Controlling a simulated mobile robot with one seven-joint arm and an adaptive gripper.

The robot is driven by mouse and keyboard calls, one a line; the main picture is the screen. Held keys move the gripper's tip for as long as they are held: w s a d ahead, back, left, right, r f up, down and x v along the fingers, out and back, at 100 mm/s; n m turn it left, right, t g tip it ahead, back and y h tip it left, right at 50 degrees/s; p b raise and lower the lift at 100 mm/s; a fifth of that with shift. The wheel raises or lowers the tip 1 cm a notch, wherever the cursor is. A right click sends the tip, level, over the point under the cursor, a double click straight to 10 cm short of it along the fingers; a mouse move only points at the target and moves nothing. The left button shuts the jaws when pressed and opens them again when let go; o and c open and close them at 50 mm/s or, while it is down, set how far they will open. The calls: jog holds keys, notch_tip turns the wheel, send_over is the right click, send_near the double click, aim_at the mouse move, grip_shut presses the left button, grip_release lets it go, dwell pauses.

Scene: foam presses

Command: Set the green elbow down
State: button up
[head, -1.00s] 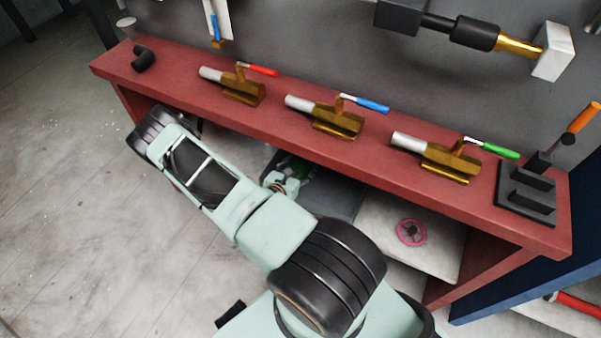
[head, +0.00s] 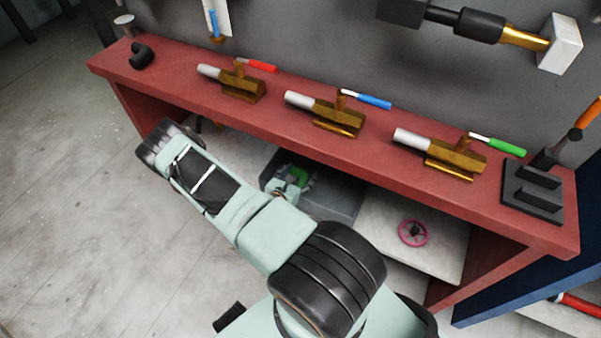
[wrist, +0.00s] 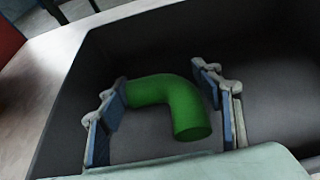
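The green elbow (wrist: 172,95) is a bent pipe piece between the two blue-padded fingers of my gripper (wrist: 165,112) in the wrist view. In the head view the elbow (head: 298,176) shows small and partly hidden by my gripper, in the grey bin (head: 342,204) under the red bench.
The red bench (head: 300,140) overhangs the bin. On it stand several brass clamps (head: 335,118) with coloured handles, a black elbow (head: 140,55) and a dark fixture (head: 533,190). A pink wheel (head: 413,233) lies on the pale lower shelf, right of the bin.

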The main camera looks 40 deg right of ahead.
jog(key=o, duration=0.4)
jog(key=shift+r, duration=0.3)
jog(key=p+v, duration=0.3)
jog(key=v, duration=0.9)
jog(key=shift+r, duration=0.3)
